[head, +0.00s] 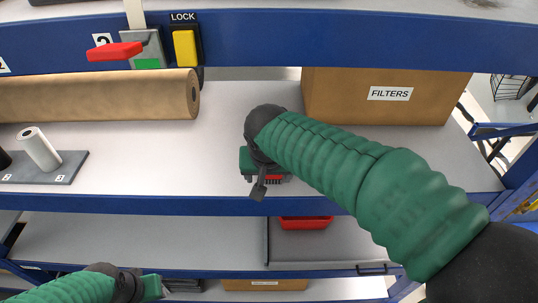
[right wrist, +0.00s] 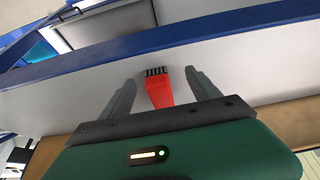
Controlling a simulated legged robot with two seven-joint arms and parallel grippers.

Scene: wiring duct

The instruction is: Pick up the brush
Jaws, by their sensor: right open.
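The brush has a red handle and a row of black bristles. In the right wrist view the brush (right wrist: 158,92) lies on the shelf between the two dark fingers of my right gripper (right wrist: 160,77), which is open with a gap showing on both sides. In the head view the brush (head: 273,178) is mostly hidden under my right gripper (head: 268,187), near the front edge of the middle shelf. My left gripper (head: 160,287) is low at the bottom left, far from the brush; its fingers do not show clearly.
A brown roll (head: 95,95) lies at the back left, and a white roll (head: 40,148) stands on a grey plate. A blue upper beam carries a red handle (head: 115,51) and a yellow LOCK switch (head: 185,48). A red tray (head: 306,223) sits below.

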